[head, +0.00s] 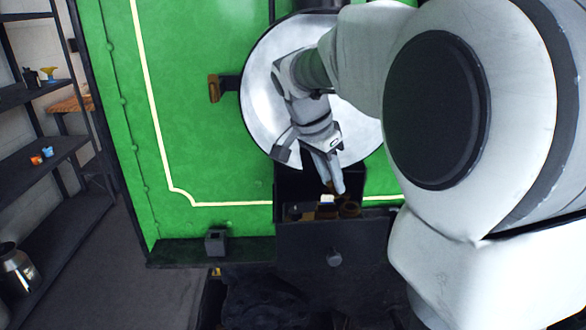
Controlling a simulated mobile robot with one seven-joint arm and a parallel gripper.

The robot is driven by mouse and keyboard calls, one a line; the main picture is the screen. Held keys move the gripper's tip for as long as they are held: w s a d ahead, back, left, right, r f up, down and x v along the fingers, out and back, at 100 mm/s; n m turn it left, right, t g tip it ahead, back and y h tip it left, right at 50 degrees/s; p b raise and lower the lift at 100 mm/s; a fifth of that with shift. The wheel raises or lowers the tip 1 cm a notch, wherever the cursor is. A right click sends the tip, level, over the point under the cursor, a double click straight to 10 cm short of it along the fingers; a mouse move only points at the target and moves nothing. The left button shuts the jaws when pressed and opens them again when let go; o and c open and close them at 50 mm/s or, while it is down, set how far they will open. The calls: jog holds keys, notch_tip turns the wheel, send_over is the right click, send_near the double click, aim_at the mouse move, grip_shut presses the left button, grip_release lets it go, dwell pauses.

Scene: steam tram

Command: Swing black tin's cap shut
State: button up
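A black open-topped box with a round knob on its front, apparently the black tin (305,242), stands against the green wall below a large pale disc. Several small items lie inside it, some brown and one white. A dark panel rises at the back of the opening; I cannot tell whether it is the cap. My gripper (336,187) points down over the opening, in front of the disc. Its fingers look close together, but the gap between them is unclear. My gripper and arm hide part of the box's back and right side.
The pale disc (262,85) has a brown-ended handle (214,88) on its left. A small dark block (216,242) sits on the ledge left of the box. Dark shelves (35,160) stand at far left, with a metal jug (18,270) low down. Floor between is clear.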

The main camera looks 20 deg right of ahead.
aim_at(335, 196)
grip_shut()
jog(key=shift+s+n, duration=0.1)
jog(key=shift+n, duration=0.2)
jog(key=n, duration=0.1)
jog(key=s+n+t+b, duration=0.1)
jog(key=n, duration=0.1)
jog(key=shift+a+n+y, duration=0.2)
jog(key=shift+n+y, duration=0.1)
jog(key=shift+y, duration=0.1)
jog(key=n, duration=0.2)
jog(key=s+n+t+y, duration=0.1)
jog(key=n, duration=0.1)
jog(key=s+n+t+y, duration=0.1)
jog(key=n, duration=0.1)
jog(key=shift+d, duration=0.1)
jog(key=n, duration=0.2)
jog(key=n+y, duration=0.1)
jog(key=n, duration=0.1)
jog(key=s+d+n+y+b, duration=0.1)
jog(key=shift+n, duration=0.4)
jog(key=n, duration=0.2)
jog(key=d+n+y, duration=0.1)
jog(key=n, duration=0.1)
jog(key=s+n+y+b, duration=0.1)
jog(key=shift+d+n+g, duration=0.25)
jog(key=shift+n+g, duration=0.05)
jog(key=shift+n, duration=0.1)
jog(key=shift+o, duration=2.2)
grip_release()
